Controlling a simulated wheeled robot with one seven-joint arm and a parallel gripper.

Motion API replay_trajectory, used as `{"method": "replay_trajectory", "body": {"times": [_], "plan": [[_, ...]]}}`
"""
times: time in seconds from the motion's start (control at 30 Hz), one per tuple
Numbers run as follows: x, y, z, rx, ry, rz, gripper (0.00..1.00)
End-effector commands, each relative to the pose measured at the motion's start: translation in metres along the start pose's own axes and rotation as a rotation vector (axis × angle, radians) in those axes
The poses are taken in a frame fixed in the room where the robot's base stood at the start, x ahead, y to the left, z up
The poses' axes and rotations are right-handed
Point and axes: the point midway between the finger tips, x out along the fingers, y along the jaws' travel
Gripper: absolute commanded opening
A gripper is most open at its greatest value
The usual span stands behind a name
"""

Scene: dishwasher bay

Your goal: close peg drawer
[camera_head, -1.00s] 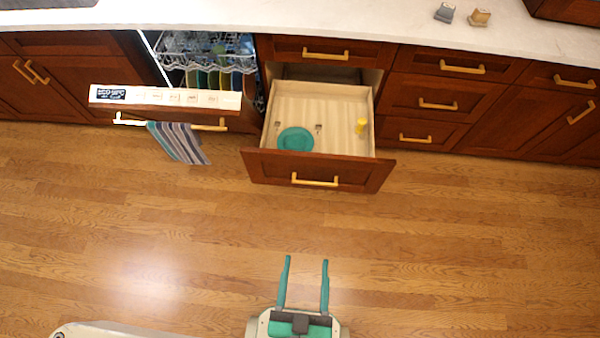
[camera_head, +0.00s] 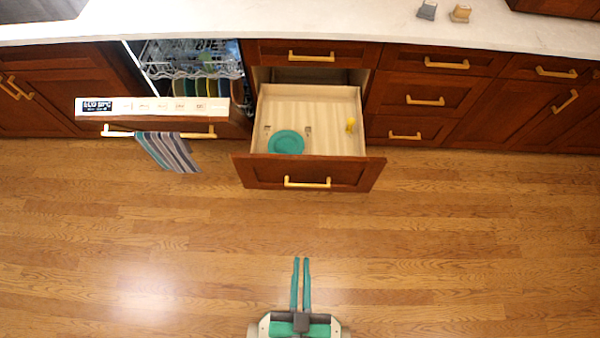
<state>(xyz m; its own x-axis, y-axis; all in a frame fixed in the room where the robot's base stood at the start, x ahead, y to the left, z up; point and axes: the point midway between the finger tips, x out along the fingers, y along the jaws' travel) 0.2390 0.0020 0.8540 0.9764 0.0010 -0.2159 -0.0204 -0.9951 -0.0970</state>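The peg drawer (camera_head: 262,172) is pulled well out from the cabinet, with a dark red-brown wooden front, a gold bar handle (camera_head: 307,183) and a pale interior. A teal plate (camera_head: 286,142) lies in it toward the left, a small yellow object (camera_head: 350,125) is at its right, and small pegs (camera_head: 308,130) show on its floor. My gripper (camera_head: 301,260) is over the wooden floor, below the drawer in the picture and clear of its handle. Its two teal fingers are nearly together, with nothing seen between them.
Left of the drawer, the dishwasher door (camera_head: 152,107) is partly open, with a striped towel (camera_head: 168,152) on its handle and dishes in the rack (camera_head: 190,60). Closed drawers (camera_head: 425,98) are at the right. The wooden floor (camera_head: 420,240) in front is clear.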

Motion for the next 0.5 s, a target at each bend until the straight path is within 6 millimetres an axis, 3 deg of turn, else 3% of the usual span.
{"method": "replay_trajectory", "body": {"times": [0.27, 0.5], "plan": [[0.071, -0.004, 0.056, 0.504, 0.078, -0.045, 0.0], [0.149, -0.012, 0.092, 0.975, 0.13, -0.104, 0.0]]}}
